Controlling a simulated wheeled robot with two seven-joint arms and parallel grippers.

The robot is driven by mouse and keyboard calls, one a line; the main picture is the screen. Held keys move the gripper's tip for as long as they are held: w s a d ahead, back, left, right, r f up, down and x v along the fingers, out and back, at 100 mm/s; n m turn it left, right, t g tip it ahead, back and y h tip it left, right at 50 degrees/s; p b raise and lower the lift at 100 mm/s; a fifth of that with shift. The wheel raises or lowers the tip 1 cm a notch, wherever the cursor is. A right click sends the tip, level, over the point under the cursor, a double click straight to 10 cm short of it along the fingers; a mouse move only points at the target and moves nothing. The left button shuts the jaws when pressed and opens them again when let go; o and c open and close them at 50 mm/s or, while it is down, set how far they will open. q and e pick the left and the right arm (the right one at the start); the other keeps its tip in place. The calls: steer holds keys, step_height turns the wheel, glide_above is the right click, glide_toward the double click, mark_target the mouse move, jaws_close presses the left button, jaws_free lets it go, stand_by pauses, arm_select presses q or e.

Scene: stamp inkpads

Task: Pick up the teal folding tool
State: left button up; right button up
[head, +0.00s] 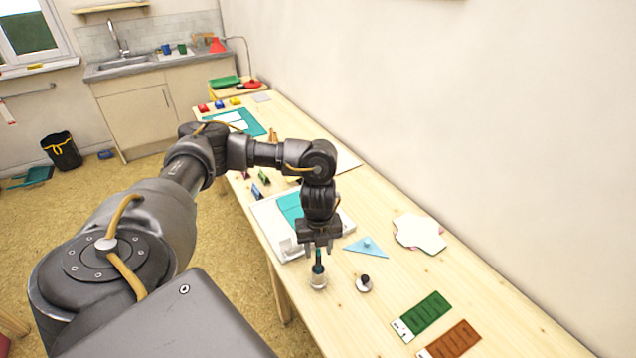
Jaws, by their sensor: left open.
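A slim teal tool (318,257), which looks like the folding tool, stands upright in a small pale cup (318,282) near the table's front edge. My left gripper (319,246) points straight down right over the tool, with its open fingers at the tool's top end. I cannot tell whether the fingers touch it. The tool's lower end is hidden in the cup. My right gripper is not in view.
A small dark-knobbed round item (364,284) stands close right of the cup. A blue triangle (366,247) and white paper shape (419,233) lie behind. Green (425,314) and brown (452,341) slotted strips lie at front right. A white board (272,222) lies left.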

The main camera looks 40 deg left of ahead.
mark_target(318, 270)
arm_select(q)
step_height(318, 270, down, 4)
steer(key=shift+s+d+f+p, duration=0.1)
steer(key=shift+s+f+p, duration=0.05)
steer(key=shift+p, duration=0.25)
steer(key=shift+c, duration=0.2)
jaws_close()
